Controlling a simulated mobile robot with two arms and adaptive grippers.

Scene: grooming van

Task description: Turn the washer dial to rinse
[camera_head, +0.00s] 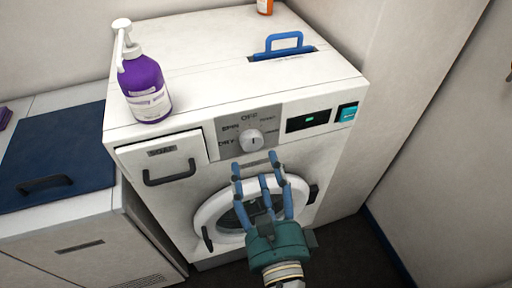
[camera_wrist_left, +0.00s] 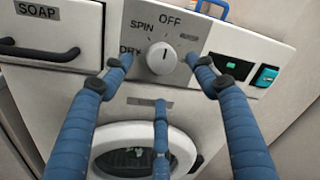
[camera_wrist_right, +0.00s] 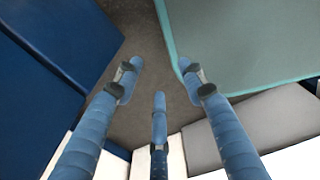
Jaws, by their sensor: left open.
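The white round washer dial (camera_head: 252,140) sits on a grey panel on the washer's front; it also shows in the left wrist view (camera_wrist_left: 162,58). Its mark points up, about at OFF. SPIN and DRY are readable at its left; the labels at its right are too blurred or covered to read. My left gripper (camera_head: 257,166) is open in front of the washer, just below the dial in the head view. In the left wrist view its two upper fingertips flank the dial, apart from it. My right gripper (camera_wrist_right: 160,75) is open and empty, away from the dial.
A soap drawer (camera_head: 172,165) with a dark handle is left of the dial. A display (camera_head: 308,120) and teal button (camera_head: 347,112) are at its right. The round door (camera_head: 208,216) is below.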

